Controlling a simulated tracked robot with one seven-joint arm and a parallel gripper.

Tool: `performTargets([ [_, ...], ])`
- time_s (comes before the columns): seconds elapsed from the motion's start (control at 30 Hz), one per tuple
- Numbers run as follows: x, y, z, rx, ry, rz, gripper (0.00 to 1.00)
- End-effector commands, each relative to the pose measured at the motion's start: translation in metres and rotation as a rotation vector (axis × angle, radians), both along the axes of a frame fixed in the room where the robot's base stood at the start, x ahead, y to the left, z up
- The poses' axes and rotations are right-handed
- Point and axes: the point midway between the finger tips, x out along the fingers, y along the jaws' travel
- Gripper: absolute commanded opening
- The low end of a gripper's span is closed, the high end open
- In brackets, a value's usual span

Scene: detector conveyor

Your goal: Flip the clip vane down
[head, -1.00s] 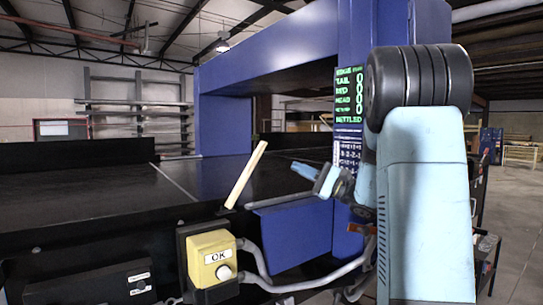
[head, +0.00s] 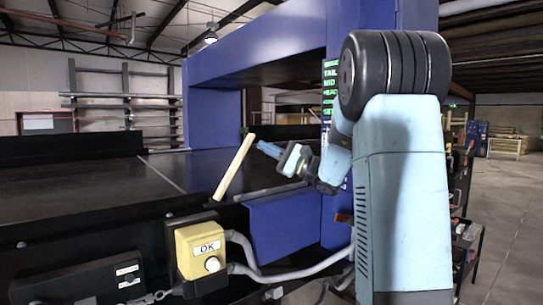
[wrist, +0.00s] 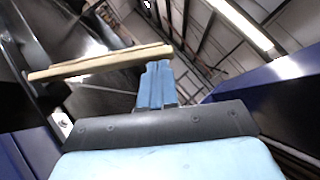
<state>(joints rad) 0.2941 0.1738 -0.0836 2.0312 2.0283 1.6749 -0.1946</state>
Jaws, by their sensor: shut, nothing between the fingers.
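The clip vane, a pale wooden-coloured bar (head: 234,167), stands up at a slant from the near edge of the conveyor, its top leaning right in the head view. My gripper (head: 260,146), with light blue fingers, is shut and empty. Its tips are just right of the vane's upper end. In the wrist view the vane (wrist: 95,64) lies across the picture by the fingertips (wrist: 158,66). I cannot tell whether they touch. The vane's foot is near the black conveyor edge.
A blue gantry (head: 265,55) with a green-lettered display (head: 329,85) rises behind my arm. The black conveyor top (head: 80,190) looks clear.

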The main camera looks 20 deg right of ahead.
Motion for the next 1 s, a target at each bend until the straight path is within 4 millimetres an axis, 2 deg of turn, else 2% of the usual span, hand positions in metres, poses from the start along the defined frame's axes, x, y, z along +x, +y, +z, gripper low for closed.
performTargets([
  [0.17, 0.005, 0.008, 0.004, -0.001, 0.0, 0.0, 0.0],
  [0.47, 0.006, 0.009, 0.005, 0.0, 0.001, 0.001, 0.0],
  [0.5, 0.005, 0.036, 0.005, 0.001, 0.002, 0.008, 0.0],
  [0.57, 0.006, 0.022, 0.004, -0.002, 0.001, 0.002, 0.0],
  [0.7, 0.005, 0.018, 0.008, -0.019, -0.007, 0.006, 0.0],
  [0.87, 0.001, 0.025, 0.017, -0.075, -0.025, 0.007, 0.0],
  [1.0, -0.004, 0.039, 0.03, -0.163, -0.055, 0.005, 0.0],
])
